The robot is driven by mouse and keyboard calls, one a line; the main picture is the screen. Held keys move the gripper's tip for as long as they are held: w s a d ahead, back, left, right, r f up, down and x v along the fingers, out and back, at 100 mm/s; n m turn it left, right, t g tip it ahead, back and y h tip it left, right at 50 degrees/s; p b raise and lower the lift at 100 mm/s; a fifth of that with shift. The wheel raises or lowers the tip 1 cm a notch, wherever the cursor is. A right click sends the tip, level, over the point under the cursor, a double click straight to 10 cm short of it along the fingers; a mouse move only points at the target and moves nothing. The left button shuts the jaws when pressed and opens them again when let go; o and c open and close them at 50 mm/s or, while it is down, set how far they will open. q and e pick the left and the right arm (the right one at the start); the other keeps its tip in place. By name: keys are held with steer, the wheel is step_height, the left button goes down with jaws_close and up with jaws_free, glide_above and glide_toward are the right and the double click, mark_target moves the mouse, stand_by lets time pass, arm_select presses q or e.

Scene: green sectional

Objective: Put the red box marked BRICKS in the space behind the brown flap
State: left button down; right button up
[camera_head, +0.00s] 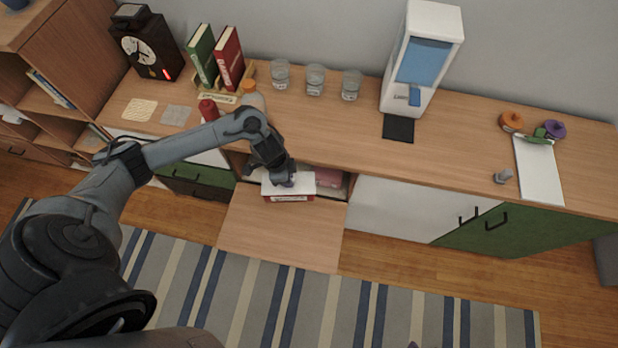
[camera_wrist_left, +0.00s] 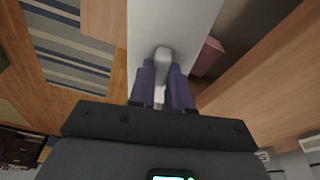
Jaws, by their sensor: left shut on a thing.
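The red box (camera_head: 288,198) has a white top and a pale label on its red front; the lettering is too small to read. It is at the mouth of the open compartment, above the inner end of the lowered brown flap (camera_head: 280,238). My left gripper (camera_head: 284,180) is over the box and shut on a pale grip on its top. In the left wrist view, the purple fingers (camera_wrist_left: 162,88) close around this grip, with the white box top (camera_wrist_left: 190,18) beyond. My right gripper is not in view.
A pinkish box (camera_head: 328,177) is inside the compartment, right of the held box; it also shows in the left wrist view (camera_wrist_left: 207,57). The wooden countertop (camera_head: 440,150) overhangs the opening. A white door (camera_head: 395,205) stands to the right, and a striped rug (camera_head: 300,300) lies below.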

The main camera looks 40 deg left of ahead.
arm_select(q)
steer(key=s+a+f+m+b, duration=0.2)
steer(key=s+a+f+b, duration=0.3)
steer(key=a+f, duration=0.5)
steer(key=shift+s+a+f+m, duration=0.15)
steer(key=shift+f+m, duration=0.1)
steer(key=shift+m, duration=0.15)
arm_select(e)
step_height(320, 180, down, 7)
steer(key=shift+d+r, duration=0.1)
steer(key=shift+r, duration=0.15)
arm_select(q)
step_height(320, 180, down, 10)
steer(key=b, duration=0.5)
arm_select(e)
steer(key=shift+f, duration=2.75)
arm_select(q)
steer(key=shift+b, duration=0.3)
steer(key=c, duration=1)
jaws_free()
